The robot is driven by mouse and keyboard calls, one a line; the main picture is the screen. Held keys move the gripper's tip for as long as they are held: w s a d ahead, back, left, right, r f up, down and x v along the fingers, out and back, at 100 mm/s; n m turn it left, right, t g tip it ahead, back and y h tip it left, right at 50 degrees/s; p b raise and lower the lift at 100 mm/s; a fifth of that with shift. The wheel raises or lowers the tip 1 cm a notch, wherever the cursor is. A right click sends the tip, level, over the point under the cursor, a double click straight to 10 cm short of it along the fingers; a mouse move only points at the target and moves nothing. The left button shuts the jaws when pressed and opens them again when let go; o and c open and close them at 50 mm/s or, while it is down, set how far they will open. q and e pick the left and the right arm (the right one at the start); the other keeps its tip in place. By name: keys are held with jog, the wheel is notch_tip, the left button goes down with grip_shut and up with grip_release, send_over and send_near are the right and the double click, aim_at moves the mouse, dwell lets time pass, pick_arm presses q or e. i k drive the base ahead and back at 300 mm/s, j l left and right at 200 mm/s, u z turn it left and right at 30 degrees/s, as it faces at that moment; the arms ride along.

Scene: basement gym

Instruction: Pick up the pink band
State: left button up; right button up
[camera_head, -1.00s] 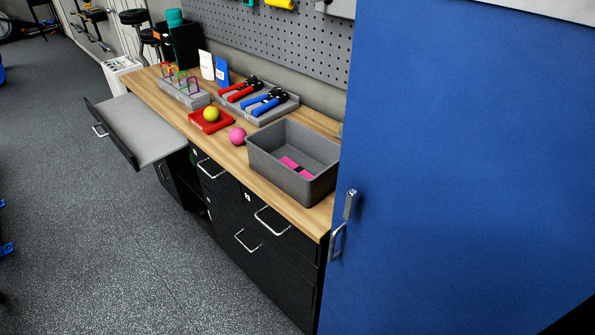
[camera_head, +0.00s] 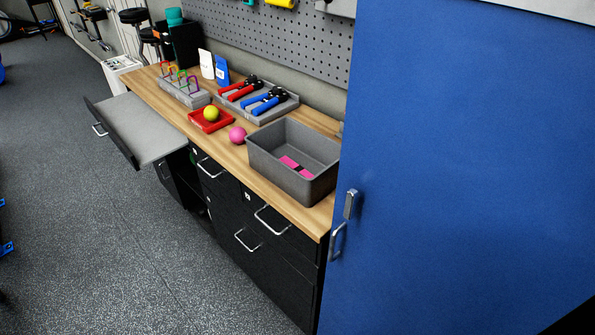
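Pink pieces, which look like the pink band (camera_head: 289,162), lie inside the grey bin (camera_head: 272,174) at the near right end of the wooden counter. A dark part sits between two pink patches, and the bin's front wall hides some of the bin floor. A pink ball (camera_head: 237,135) rests on the counter just left of the bin. Neither of my grippers is in view.
A yellow ball (camera_head: 211,113) sits on a red tray (camera_head: 204,126). A grey tray (camera_head: 285,107) holds red and blue handled tools. An open drawer (camera_head: 150,130) juts out at left. A blue cabinet door (camera_head: 450,170) stands at right. Floor in front is clear.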

aim_at(285, 159)
jog(key=i+j+z, duration=0.15)
jog(key=i+j, duration=0.4)
jog(key=i+j+z, duration=0.15)
jog(key=i+j, duration=0.35)
jog(key=j, duration=0.15)
